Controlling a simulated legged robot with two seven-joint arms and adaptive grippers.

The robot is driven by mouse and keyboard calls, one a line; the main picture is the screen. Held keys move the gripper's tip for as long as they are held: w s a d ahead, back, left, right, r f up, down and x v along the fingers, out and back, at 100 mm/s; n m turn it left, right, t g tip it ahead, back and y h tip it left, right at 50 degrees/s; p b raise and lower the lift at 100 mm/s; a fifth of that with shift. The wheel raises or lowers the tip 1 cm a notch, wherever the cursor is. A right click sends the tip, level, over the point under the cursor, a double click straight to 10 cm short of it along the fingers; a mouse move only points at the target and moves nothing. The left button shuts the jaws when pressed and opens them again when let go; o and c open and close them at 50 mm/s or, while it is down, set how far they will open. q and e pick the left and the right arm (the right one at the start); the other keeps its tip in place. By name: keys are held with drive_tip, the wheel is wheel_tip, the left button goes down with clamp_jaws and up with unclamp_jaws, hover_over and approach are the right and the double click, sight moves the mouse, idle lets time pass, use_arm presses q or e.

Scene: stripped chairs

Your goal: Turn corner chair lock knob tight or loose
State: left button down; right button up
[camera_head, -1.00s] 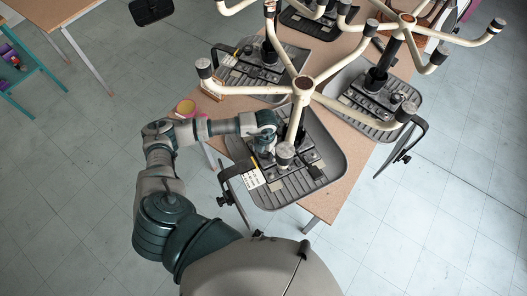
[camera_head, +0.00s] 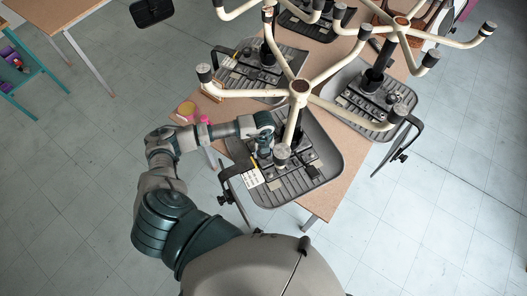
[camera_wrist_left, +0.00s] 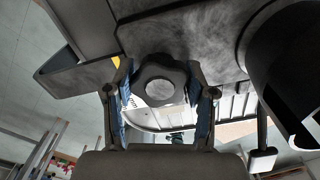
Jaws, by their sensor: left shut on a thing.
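The corner chair (camera_head: 322,172) lies upside down at the near end of the table, its grey ribbed seat facing down and its cream star base up. My left gripper (camera_head: 265,150) reaches from the left to the mechanism under this seat. In the left wrist view a dark lobed lock knob (camera_wrist_left: 158,92) with a round grey centre sits between the two blue-padded fingers of the left gripper (camera_wrist_left: 161,80). The gripper is shut on the knob. In the head view the knob is hidden by the gripper. My right gripper is not in view.
More upside-down chairs (camera_head: 380,100) crowd the brown table (camera_head: 330,204), their star legs spreading above the arm. Black armrests jut past the edges. The tiled floor (camera_head: 90,190) at left is clear.

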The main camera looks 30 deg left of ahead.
use_arm(q)
drive_tip(key=shift+s+f, duration=0.2)
drive_tip(key=shift+r+n+p, duration=0.1)
drive_tip(key=shift+n+p, duration=0.25)
drive_tip(key=shift+n, duration=0.15)
drive_tip(key=n+p, duration=0.1)
drive_tip(key=n, duration=0.2)
drive_tip(key=shift+s+p, duration=0.1)
drive_tip(key=shift+p, duration=0.2)
drive_tip(key=n+p, duration=0.1)
drive_tip(key=n, duration=0.1)
drive_tip(key=shift+n, duration=0.3)
drive_tip(key=shift+n+p, duration=0.35)
drive_tip(key=shift+n, duration=0.35)
